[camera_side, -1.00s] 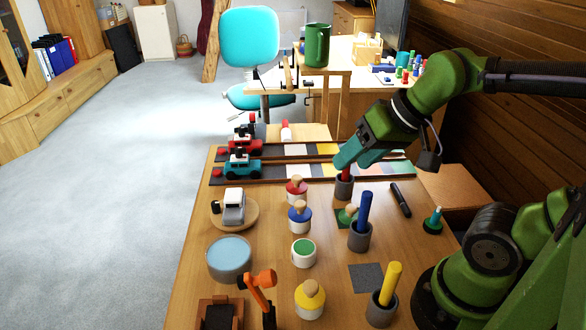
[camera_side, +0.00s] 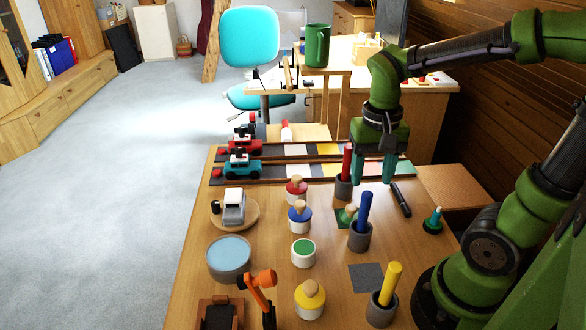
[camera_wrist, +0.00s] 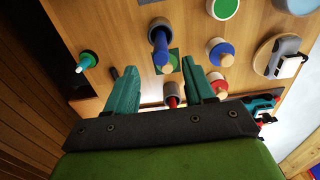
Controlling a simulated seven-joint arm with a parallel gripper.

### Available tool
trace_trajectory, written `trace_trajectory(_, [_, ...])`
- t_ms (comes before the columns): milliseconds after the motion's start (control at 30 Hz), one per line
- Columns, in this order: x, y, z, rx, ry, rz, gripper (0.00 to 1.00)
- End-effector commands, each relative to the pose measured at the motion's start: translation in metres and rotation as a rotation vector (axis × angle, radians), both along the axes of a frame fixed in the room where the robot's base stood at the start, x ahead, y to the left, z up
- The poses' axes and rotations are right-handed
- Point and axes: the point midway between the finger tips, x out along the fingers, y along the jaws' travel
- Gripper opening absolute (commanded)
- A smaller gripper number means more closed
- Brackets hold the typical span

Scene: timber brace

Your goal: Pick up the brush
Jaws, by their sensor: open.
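My gripper (camera_side: 373,178) points down over the right far part of the table. Its two teal fingers are apart with nothing between them; they also show in the wrist view (camera_wrist: 160,70). No thing is clearly recognisable as a brush. A dark slim object (camera_side: 400,200) lies on the table just right of and nearer than the fingers. A red rod (camera_side: 347,161) stands in a grey cup (camera_side: 343,187), left of the fingers.
A blue rod (camera_side: 365,207) and a yellow rod (camera_side: 391,282) stand in grey cups. Several paint pots, such as the red one (camera_side: 296,192), fill the middle. A striped board (camera_side: 300,171) crosses the far side.

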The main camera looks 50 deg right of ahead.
Motion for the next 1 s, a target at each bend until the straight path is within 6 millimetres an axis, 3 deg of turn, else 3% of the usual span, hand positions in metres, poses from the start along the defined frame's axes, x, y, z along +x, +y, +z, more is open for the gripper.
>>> trace_trajectory(100, [-0.001, 0.000, -0.021, 0.001, 0.004, 0.001, 0.53])
trace_trajectory(367, [0.000, 0.000, -0.040, 0.001, 0.002, 0.001, 0.53])
trace_trajectory(633, [0.001, -0.001, -0.079, 0.001, 0.003, 0.000, 0.53])
trace_trajectory(933, [0.002, -0.001, -0.086, 0.001, -0.001, 0.000, 0.53])
trace_trajectory(1000, [0.002, -0.001, -0.085, 0.001, -0.001, 0.000, 0.46])
